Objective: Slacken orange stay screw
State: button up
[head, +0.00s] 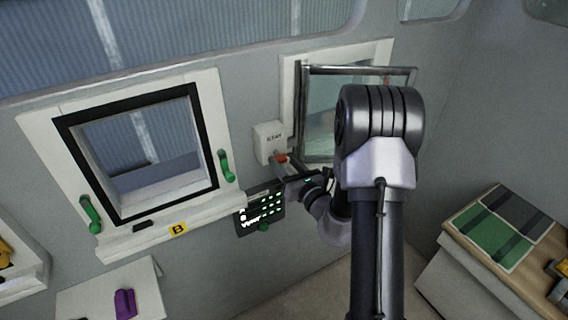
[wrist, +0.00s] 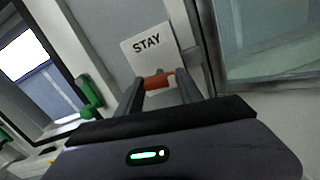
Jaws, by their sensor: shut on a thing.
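The orange stay screw (wrist: 159,81) sits just below a white plate marked STAY (wrist: 151,46) in the wrist view. In the head view the screw (head: 281,158) shows as a small orange spot at the lower edge of the white STAY box (head: 268,141). My gripper (wrist: 160,88) is shut on the orange screw, with one dark finger on each side of it. In the head view my gripper (head: 283,165) reaches the screw from the lower right. The metal-framed window (head: 318,110) stands swung out just right of the STAY box.
A black-framed window with green handles (head: 227,166) is on the left. A dark panel with lit keys (head: 262,210) is below my gripper. A bench with green and grey pads (head: 490,232) stands at right, and a purple object (head: 124,303) lies lower left.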

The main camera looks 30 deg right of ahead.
dwell(0.3)
jog(key=o, duration=1.4)
jog(key=s+p, duration=0.2)
jog(key=s, duration=0.3)
jog(key=s+p, duration=0.2)
jog(key=s, duration=0.4)
jog(key=s+p, duration=0.3)
jog(key=s, duration=0.3)
jog(key=shift+s+d, duration=0.2)
jog(key=shift+d, duration=0.1)
jog(key=shift+a, duration=0.1)
